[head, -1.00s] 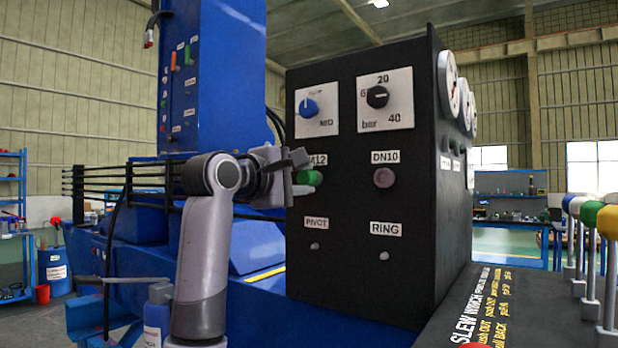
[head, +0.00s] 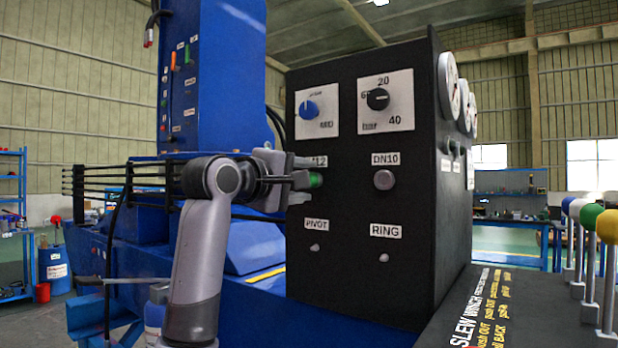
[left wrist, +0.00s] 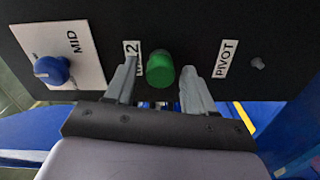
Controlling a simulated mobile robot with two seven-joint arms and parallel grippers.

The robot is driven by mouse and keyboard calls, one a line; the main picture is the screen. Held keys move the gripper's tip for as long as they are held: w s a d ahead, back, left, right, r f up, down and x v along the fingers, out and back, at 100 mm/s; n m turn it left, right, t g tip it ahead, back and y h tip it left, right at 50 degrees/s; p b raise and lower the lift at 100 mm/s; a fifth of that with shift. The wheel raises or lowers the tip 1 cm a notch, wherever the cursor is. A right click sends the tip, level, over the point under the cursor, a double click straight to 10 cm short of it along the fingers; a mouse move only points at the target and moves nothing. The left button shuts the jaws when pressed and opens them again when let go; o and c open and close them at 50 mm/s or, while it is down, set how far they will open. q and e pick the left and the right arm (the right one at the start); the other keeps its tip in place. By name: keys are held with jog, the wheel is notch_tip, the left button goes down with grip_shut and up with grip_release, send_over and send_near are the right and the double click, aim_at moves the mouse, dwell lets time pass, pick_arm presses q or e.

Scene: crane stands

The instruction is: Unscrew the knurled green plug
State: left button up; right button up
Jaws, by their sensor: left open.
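The green plug (head: 315,180) sits on the front of the black panel (head: 345,270), under the label ending in "12". In the left wrist view the green plug (left wrist: 160,69) stands out between my two fingers, with a gap on each side. My left gripper (head: 302,178) is at the panel's left side; a finger hides part of the plug in the head view. In the left wrist view my left gripper (left wrist: 160,85) is open, its fingers either side of the plug. Knurling is too small to make out. My right gripper is not in view.
A blue knob (head: 309,108) and a black knob (head: 377,98) are above on the panel. A grey-brown DN10 plug (head: 384,180) is to the right. Small PIVOT (head: 315,247) and RING (head: 384,257) studs are below. Levers (head: 607,235) stand at the right.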

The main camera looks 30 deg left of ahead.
pick_arm(q)
jog(key=m+p, duration=0.6)
jog(key=m, duration=2.2)
dwell(0.4)
